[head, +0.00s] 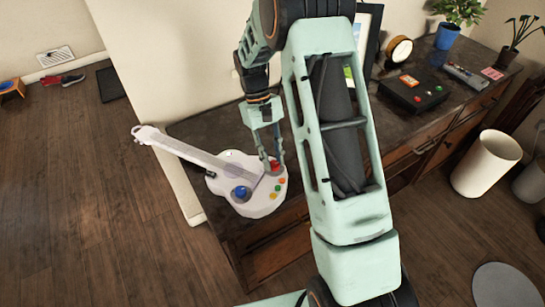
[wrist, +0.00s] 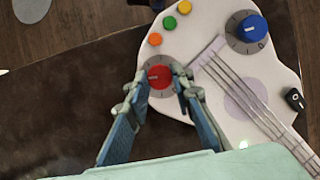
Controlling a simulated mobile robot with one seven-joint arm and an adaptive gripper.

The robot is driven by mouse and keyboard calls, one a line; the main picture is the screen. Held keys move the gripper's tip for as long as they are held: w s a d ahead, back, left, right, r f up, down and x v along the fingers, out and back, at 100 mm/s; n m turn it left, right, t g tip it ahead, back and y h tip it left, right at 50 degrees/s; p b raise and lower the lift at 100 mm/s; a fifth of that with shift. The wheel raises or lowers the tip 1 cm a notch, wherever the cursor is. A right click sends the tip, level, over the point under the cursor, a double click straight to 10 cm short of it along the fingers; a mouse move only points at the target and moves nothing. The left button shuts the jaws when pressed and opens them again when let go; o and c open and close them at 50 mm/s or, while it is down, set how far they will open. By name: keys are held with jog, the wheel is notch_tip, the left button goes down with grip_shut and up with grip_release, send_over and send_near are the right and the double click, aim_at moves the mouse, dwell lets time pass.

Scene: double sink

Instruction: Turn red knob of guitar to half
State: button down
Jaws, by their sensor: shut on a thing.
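The white toy guitar (head: 218,181) lies on the dark top of the wooden cabinet, its neck reaching out past the left edge. My gripper (head: 272,166) points down at its body and is shut on the red knob (head: 275,166). In the wrist view the red knob (wrist: 160,77) sits on a grey dial with marks, and a pale pointer line on it faces left. The two fingers of my gripper (wrist: 158,82) are on either side of the knob. Part of the dial is hidden by the fingertips.
A blue knob (wrist: 247,30) and small coloured buttons (wrist: 170,22) are on the guitar near the red knob. A black box (head: 412,92), a lamp (head: 398,50) and a potted plant (head: 450,25) stand farther right on the cabinet. A white bin (head: 486,163) is on the floor.

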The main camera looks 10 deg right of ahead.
jog(key=c, duration=1.7)
grip_release()
jog(key=v, duration=1.2)
jog(key=shift+w+r, duration=0.1)
